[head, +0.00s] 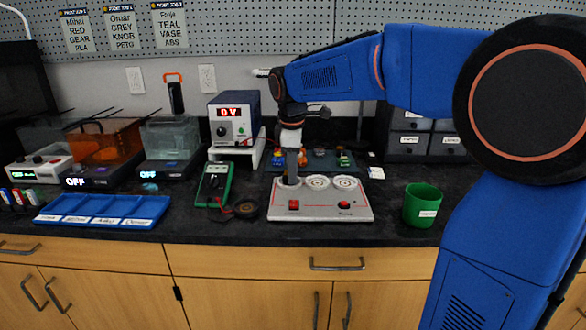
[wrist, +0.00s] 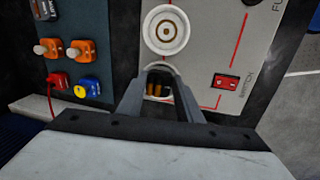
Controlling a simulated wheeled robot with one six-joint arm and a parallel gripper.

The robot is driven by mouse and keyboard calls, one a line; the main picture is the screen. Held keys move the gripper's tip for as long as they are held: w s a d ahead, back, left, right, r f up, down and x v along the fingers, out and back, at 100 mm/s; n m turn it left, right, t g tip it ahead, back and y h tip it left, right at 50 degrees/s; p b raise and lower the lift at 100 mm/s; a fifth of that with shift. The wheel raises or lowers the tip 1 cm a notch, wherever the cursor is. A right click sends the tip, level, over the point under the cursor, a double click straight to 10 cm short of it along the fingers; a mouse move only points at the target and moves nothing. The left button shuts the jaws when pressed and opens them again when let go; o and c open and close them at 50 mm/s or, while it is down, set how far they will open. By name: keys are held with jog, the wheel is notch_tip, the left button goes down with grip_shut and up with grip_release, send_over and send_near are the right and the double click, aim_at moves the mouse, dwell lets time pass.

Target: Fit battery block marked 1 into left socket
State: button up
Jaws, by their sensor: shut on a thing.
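The grey board (head: 325,208) lies on the dark bench with three round white sockets in a row. My gripper (head: 291,172) points down over the left socket (head: 290,184), its fingertips at or just above the ring. In the wrist view my gripper (wrist: 160,92) is shut on a small dark block with copper-coloured bands (wrist: 155,89), taken as the battery block. Its mark is not visible, and the fingers hide most of it. I cannot tell how deep it sits in the socket. The middle socket (head: 317,182) and right socket (head: 345,183) look empty.
A red switch (wrist: 226,81) is on the board near my gripper. A green multimeter (head: 214,184) and a round dark coil (head: 246,208) lie left of the board. A green cup (head: 422,205) stands right. A power supply (head: 234,120) and a parts panel (wrist: 68,60) are behind.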

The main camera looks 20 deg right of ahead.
jog(key=shift+f, duration=0.1)
jog(key=o, duration=0.8)
jog(key=shift+s+a+r, duration=0.1)
jog(key=shift+s+r, duration=0.25)
jog(key=shift+r, duration=1.45)
jog(key=shift+s+a+r, duration=0.15)
jog(key=shift+s+r, duration=0.15)
jog(key=shift+r, duration=1.5)
jog(key=shift+s+a+r, duration=0.1)
jog(key=shift+s+r, duration=0.25)
jog(key=shift+r, duration=1.45)
